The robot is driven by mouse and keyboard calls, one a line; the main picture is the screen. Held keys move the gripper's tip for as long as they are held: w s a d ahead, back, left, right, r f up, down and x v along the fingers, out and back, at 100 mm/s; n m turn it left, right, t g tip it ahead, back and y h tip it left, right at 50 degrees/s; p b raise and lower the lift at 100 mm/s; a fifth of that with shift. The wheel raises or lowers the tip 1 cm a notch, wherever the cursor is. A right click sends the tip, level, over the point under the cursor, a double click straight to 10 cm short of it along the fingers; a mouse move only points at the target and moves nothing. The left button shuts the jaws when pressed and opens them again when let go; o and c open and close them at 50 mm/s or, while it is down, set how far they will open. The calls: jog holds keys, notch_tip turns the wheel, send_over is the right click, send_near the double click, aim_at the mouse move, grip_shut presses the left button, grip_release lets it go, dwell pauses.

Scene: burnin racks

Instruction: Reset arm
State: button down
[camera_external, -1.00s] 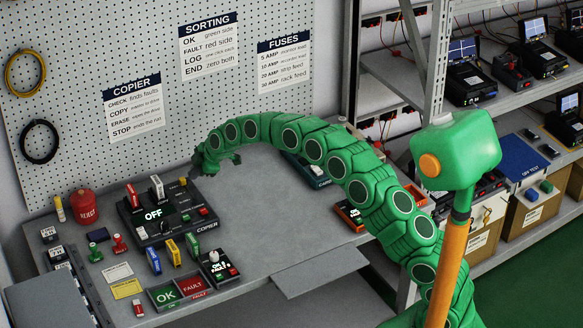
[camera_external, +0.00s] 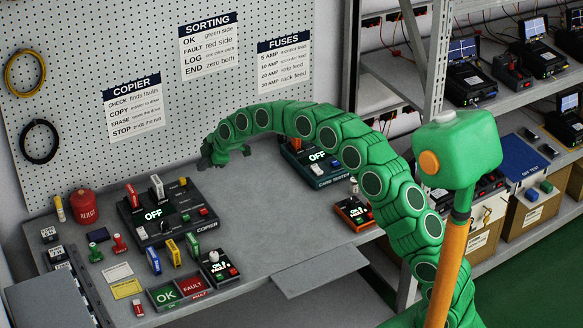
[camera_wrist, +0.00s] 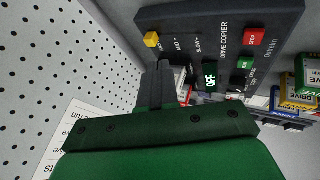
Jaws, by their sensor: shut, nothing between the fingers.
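My green arm (camera_external: 360,155) arches over the grey bench. My gripper (camera_external: 206,162) is at its far left end, above the back of the bench beside the drive copier (camera_external: 170,232). In the wrist view my gripper (camera_wrist: 158,85) has its dark fingers together and nothing shows between them. The copier (camera_wrist: 225,35) lies ahead of the fingers there, with its yellow, green and red buttons. The fingertips look apart from it in the external view, but their height over it is hard to tell.
The card tester (camera_external: 318,168) and a small orange-edged device (camera_external: 354,213) stand on the bench's right, near my arm. The perforated wall (camera_external: 130,60) rises close behind my gripper. The OK/FAULT tray (camera_external: 180,290) is in front. The bench middle (camera_external: 265,205) is clear.

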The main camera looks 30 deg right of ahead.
jog(key=s+d+r+m+g+h, duration=0.15)
jog(key=s+d+r, duration=0.35)
jog(key=s, duration=0.5)
jog(key=s+d+r+m+g, duration=0.1)
jog(key=s+d+r+m, duration=0.15)
jog(key=s+d, duration=0.6)
jog(key=s+d+r+m+g+h, duration=0.1)
jog(key=s+d+r+m+g, duration=0.3)
jog(key=s, duration=0.8)
jog(key=s+d+f+m, duration=0.1)
jog(key=s+d+m, duration=0.2)
jog(key=s, duration=0.8)
jog(key=s+d+f+m+h, duration=0.1)
jog(key=s+d+m, duration=0.1)
jog(key=s+d, duration=0.5)
jog(key=s+d+f+m+g+h, duration=0.1)
jog(key=s+d+m, duration=0.2)
jog(key=s, duration=1.2)
jog(key=shift+d+f+m, duration=0.3)
jog(key=shift+d+f, duration=0.1)
jog(key=shift+d, duration=0.65)
